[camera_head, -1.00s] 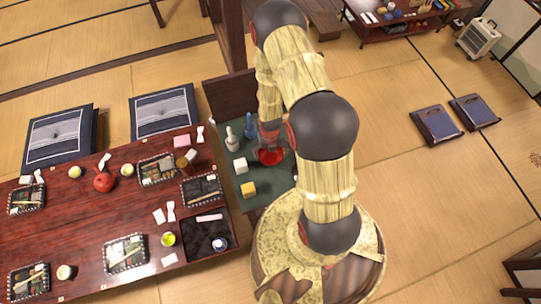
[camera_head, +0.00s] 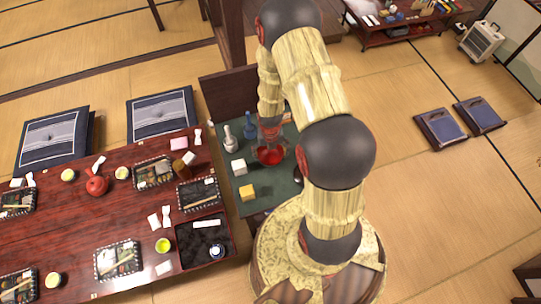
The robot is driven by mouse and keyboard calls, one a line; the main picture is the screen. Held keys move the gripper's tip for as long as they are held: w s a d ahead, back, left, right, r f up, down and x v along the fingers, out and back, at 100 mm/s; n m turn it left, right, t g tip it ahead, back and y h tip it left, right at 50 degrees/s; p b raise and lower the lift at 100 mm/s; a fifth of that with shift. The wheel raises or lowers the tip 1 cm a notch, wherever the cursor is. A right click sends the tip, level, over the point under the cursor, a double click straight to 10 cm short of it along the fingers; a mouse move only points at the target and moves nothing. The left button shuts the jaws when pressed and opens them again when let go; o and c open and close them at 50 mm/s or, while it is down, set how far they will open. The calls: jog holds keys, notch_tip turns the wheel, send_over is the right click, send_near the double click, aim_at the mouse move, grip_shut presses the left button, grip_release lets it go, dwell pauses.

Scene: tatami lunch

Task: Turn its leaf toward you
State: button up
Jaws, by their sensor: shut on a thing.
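A red bowl (camera_head: 271,156) is at the right part of the green-topped side table (camera_head: 223,192). My gripper (camera_head: 270,146) reaches down from above and is shut at the bowl's far rim. The fingertips are small and partly hidden by the wrist, so the exact contact is hard to see. Whether the bowl rests on the table or is slightly raised, I cannot tell. No leaf can be made out at this size.
The red lacquer dining table (camera_head: 60,232) with several trays adjoins at left. Tatami at right is mostly clear.

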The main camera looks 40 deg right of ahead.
jog(key=b, duration=0.3)
jog(key=shift+s+f+b, duration=0.1)
jog(key=shift+f+b, duration=0.05)
jog(key=shift+b, duration=0.15)
jog(key=b, duration=0.2)
jog(key=shift+s+a+m+b, duration=0.15)
jog(key=shift+s+m+b, duration=0.1)
jog(key=shift+m+b, duration=0.15)
jog(key=m, duration=1)
jog(key=shift+m, duration=0.4)
jog(key=shift+f+b, duration=0.3)
jog(key=shift+f, duration=0.35)
jog(key=shift+f, duration=0.3)
jog(key=o, duration=1.2)
jog(key=shift+r, duration=0.1)
